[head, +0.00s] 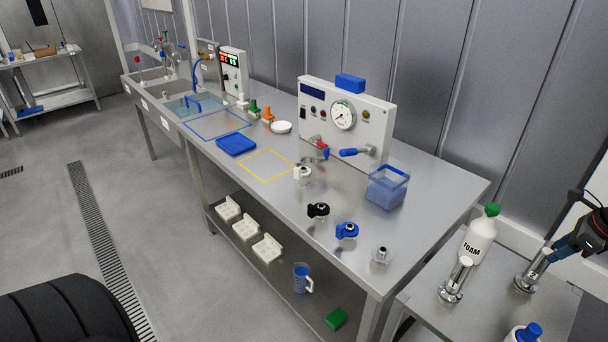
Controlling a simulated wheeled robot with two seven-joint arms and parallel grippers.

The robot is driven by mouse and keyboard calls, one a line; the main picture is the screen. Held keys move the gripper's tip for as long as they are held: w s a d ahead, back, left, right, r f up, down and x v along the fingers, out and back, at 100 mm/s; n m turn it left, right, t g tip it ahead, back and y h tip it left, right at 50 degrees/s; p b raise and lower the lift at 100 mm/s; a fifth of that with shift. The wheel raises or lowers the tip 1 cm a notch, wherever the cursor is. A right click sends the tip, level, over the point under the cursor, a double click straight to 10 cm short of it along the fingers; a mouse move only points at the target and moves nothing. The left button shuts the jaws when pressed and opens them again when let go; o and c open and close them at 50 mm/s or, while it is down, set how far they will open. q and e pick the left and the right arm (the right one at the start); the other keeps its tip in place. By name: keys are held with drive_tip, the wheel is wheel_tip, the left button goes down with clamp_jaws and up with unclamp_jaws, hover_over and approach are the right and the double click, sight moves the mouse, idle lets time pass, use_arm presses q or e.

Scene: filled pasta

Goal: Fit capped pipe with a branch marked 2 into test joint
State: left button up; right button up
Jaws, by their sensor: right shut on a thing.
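My right gripper (557,249) comes in from the right edge, shut on the upper part of a shiny metal pipe (531,274) with a round flanged foot. The pipe leans, its foot at or just above the side table; I cannot tell if it touches. A second, similar metal pipe (456,277) stands on the side table to its left. No branch number is legible on either. The test panel (375,116) with a gauge stands on the long bench; a blue-handled metal fitting (357,152) sticks out of its front, possibly the test joint. My left gripper is out of view.
A white FOAM bottle (478,236) with a green cap stands behind the pipes. A blue-capped bottle (525,333) is at the side table's front. The bench holds a clear blue container (387,188) and black (318,210), blue (347,231) and metal (381,256) fittings.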

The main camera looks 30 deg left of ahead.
drive_tip(key=shift+s+a+f, duration=0.3)
drive_tip(key=shift+a+f, duration=0.1)
drive_tip(key=shift+a, duration=0.1)
drive_tip(key=shift+s+a+f, duration=0.25)
drive_tip(key=shift+a+f, duration=0.15)
drive_tip(key=shift+a, duration=0.1)
clamp_jaws()
drive_tip(key=shift+w+a+r, duration=0.15)
drive_tip(key=shift+r, duration=0.4)
drive_tip(key=shift+w+a+r+p, duration=0.2)
drive_tip(key=shift+a+r+p, duration=0.1)
drive_tip(key=shift+r, duration=0.1)
drive_tip(key=shift+w+d+r, duration=0.2)
drive_tip(key=shift+w+r, duration=0.05)
drive_tip(key=shift+r, duration=0.25)
drive_tip(key=shift+d+r, duration=0.1)
drive_tip(key=shift+r, duration=0.1)
drive_tip(key=shift+o, duration=0.3)
unclamp_jaws()
drive_tip(key=shift+d, duration=0.15)
